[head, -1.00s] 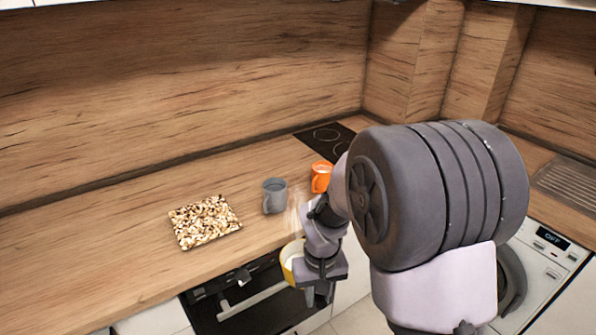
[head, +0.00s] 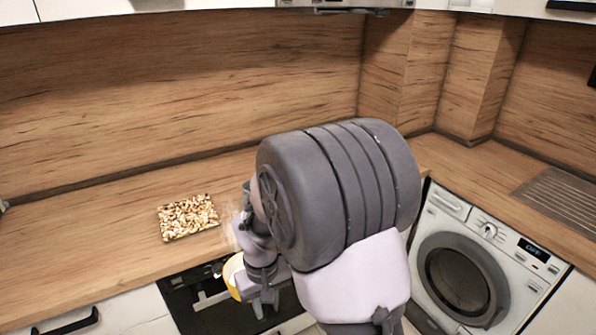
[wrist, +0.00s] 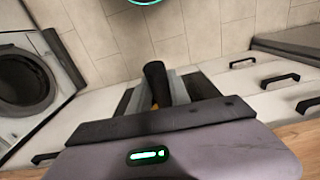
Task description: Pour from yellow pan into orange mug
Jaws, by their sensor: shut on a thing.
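The yellow pan (head: 232,272) shows in the head view in front of the counter's edge, beside the oven front. Part of it is hidden behind my gripper (head: 262,300). In the wrist view my gripper (wrist: 165,95) is shut on a dark handle (wrist: 155,78), which I take as the pan's handle. The pan's contents cannot be made out. The orange mug is not visible now; my arm covers the part of the counter where it stood.
A tray of nut-like pieces (head: 188,217) lies on the wooden counter (head: 110,235). A sliver of the grey mug (head: 246,188) shows beside my arm. The oven (head: 195,295) and washing machine (head: 465,280) stand below the counter. The counter's left side is clear.

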